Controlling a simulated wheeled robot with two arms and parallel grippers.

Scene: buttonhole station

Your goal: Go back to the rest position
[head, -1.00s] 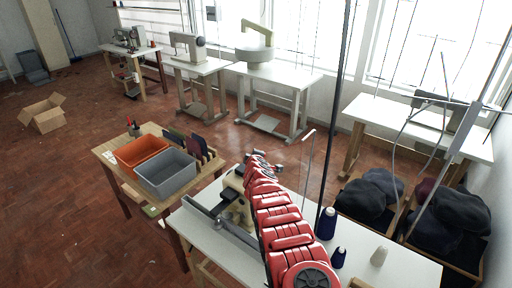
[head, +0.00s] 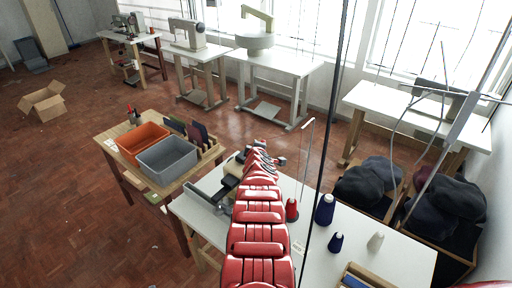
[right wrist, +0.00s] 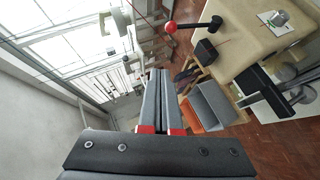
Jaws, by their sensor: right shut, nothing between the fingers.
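My right gripper (right wrist: 158,75) is in the right wrist view, its two grey fingers together with nothing between them. The beige sewing machine (right wrist: 250,35), with a red-knobbed lever (right wrist: 172,27), stands beyond it at the upper right, apart from the fingers. In the head view a red segmented arm of mine reaches over the white worktable (head: 310,250) to the same machine (head: 232,170) and hides part of it. The gripper cannot be made out clearly there. My left gripper is in neither view.
A wooden side table holds orange (head: 142,140) and grey (head: 167,160) bins. Crates of dark caps (head: 365,185) stand at the right.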

